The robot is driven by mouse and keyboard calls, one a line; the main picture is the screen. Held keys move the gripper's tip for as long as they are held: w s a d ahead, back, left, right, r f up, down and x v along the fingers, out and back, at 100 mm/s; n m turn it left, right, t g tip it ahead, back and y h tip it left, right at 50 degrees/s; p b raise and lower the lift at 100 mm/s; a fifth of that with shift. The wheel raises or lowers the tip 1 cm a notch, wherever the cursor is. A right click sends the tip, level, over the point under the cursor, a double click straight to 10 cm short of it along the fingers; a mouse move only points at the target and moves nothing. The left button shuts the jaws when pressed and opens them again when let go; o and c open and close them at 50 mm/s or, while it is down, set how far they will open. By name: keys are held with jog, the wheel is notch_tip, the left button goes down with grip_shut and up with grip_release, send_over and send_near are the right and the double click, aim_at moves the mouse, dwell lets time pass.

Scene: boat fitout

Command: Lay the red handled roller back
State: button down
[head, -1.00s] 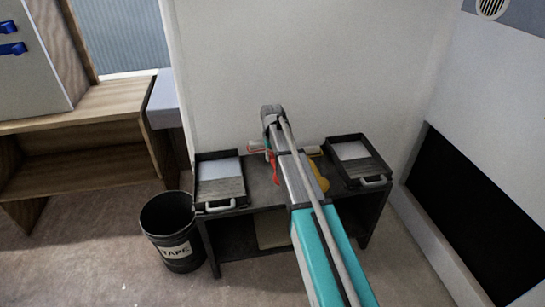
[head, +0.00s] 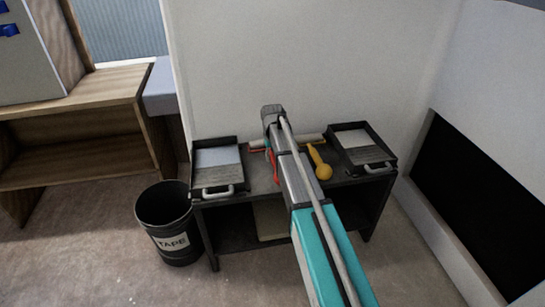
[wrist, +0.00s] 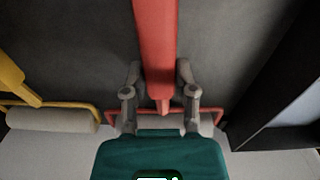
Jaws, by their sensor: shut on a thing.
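The red handled roller shows in the wrist view with its red handle (wrist: 155,40) running up the middle and its red wire frame (wrist: 112,117) near the bottom. My gripper (wrist: 157,78) is shut on it near the lower end of the handle. I cannot tell whether the roller touches the bench. A yellow handled roller (head: 319,163) lies right of my arm; it also shows at the left of the wrist view (wrist: 12,75).
A paint tray (head: 219,178) stands on the left of the bench and another (head: 361,150) on the right. A black bin marked TAPE (head: 166,220) stands on the floor at left. A wall (head: 300,60) rises behind the bench.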

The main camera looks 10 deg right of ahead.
jog(key=shift+c, duration=1.7)
grip_release()
jog(key=shift+r, duration=0.1)
